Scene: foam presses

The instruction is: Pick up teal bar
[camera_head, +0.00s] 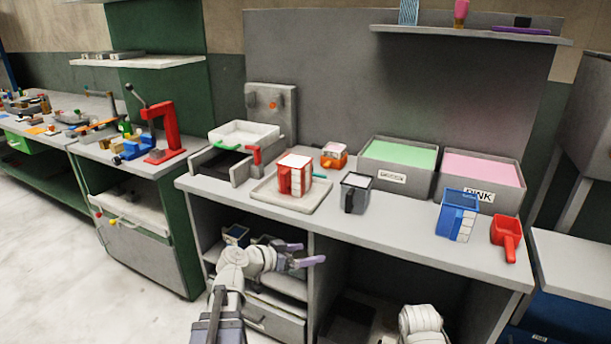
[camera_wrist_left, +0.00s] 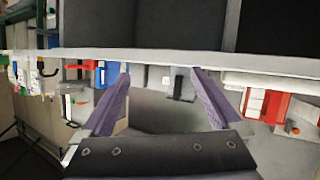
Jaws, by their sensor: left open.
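A small teal piece (camera_head: 318,175), likely the teal bar, shows on the worktop just right of the red-and-white box (camera_head: 294,175). Most of it appears hidden behind that box. My left gripper (camera_head: 306,254) is open, with its two purple fingers apart, in front of the bench and below the worktop edge. It is well away from the teal piece and touches nothing that I can see. In the left wrist view the open fingers (camera_wrist_left: 160,75) have nothing between them. My right gripper is out of view.
The red-and-white box stands on a grey tray (camera_head: 262,196). A dark jug (camera_head: 355,193), an orange item (camera_head: 334,156), green (camera_head: 432,172) and pink foam bins (camera_head: 516,190), a blue box (camera_head: 457,215) and a red scoop (camera_head: 507,237) share the worktop (camera_head: 400,232). A press (camera_head: 240,150) stands left.

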